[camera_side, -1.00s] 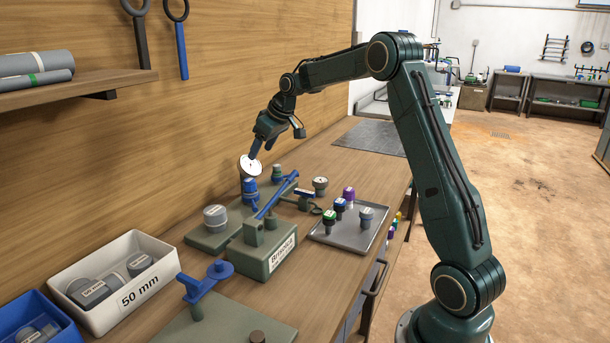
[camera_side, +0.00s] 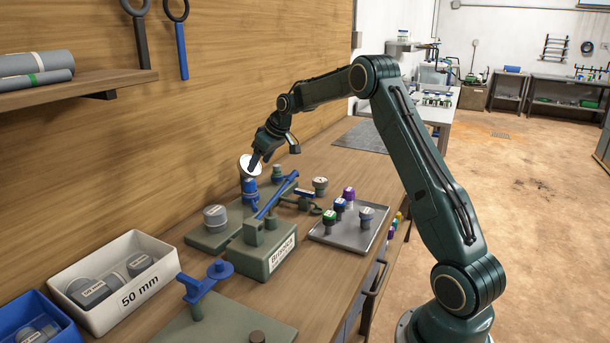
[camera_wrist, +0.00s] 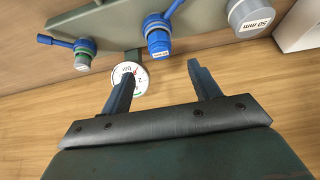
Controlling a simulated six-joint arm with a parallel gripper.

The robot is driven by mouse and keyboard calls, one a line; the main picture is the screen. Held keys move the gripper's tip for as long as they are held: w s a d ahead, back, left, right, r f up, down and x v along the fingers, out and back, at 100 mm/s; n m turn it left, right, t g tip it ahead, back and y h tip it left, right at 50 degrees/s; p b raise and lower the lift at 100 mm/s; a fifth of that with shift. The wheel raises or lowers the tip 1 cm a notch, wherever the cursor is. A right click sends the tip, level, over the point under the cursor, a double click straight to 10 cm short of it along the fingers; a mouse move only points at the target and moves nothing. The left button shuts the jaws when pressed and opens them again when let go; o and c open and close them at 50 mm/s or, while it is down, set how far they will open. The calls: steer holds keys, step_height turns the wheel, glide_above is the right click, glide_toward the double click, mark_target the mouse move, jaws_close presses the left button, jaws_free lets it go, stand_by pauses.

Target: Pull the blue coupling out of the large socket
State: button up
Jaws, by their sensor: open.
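The blue coupling (camera_side: 250,190) stands upright in the manifold below the round white gauge; its socket is mostly hidden beneath it. In the wrist view the blue coupling (camera_wrist: 158,38) has a white label and sits beyond my fingertips, roughly in line with the gap between them. My gripper (camera_side: 254,168) points down and is just above the coupling in the side view, overlapping the gauge. In the wrist view my gripper (camera_wrist: 160,76) is open, with nothing between its fingers.
A tray of fittings (camera_side: 350,235) lies right of the manifold. A wooden wall (camera_side: 250,60) stands close behind.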

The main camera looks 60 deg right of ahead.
mark_target(250, 180)
steer(key=x, duration=1)
steer(key=c, duration=0.7)
steer(key=o, duration=0.7)
steer(key=shift+r, duration=0.15)
steer(key=v, duration=1.3)
steer(key=shift+s+r, duration=0.2)
